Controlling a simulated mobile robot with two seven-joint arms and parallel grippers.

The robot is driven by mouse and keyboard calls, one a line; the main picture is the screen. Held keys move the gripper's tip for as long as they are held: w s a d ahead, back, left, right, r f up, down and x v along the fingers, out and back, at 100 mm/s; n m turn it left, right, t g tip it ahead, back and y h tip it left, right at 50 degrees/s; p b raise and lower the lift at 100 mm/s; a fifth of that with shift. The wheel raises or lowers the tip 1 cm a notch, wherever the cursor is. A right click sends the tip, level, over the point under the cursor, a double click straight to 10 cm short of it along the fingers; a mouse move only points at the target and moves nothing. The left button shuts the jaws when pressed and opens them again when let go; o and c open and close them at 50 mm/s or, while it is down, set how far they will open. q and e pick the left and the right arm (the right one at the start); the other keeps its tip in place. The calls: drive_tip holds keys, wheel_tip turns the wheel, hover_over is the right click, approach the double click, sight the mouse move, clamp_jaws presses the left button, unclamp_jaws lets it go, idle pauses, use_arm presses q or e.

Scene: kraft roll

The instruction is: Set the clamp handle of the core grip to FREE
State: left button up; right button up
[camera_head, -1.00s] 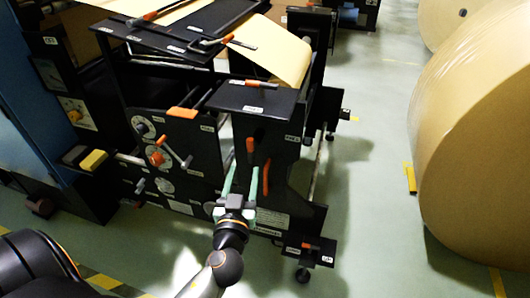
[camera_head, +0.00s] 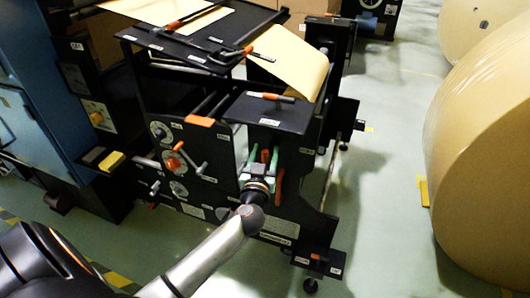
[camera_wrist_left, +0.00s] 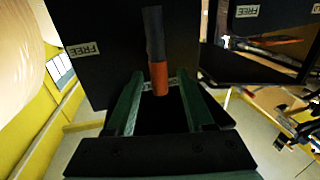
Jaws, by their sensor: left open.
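The clamp handle, a dark bar with an orange end (camera_wrist_left: 159,78), stands between my left gripper's fingers in the left wrist view. My left gripper (camera_wrist_left: 161,88) has green fingers, one on each side of the orange end; they look open, with a gap around it. My right gripper is not in view.
A large kraft roll (camera_head: 490,150) stands on the right. The black stand carries other orange-ended handles, such as one on its top plate (camera_head: 271,97), and dials with an orange knob (camera_head: 173,163). Green floor is clear between stand and roll.

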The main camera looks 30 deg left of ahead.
use_arm(q)
clamp_jaws()
idle(0.3)
idle(0.4)
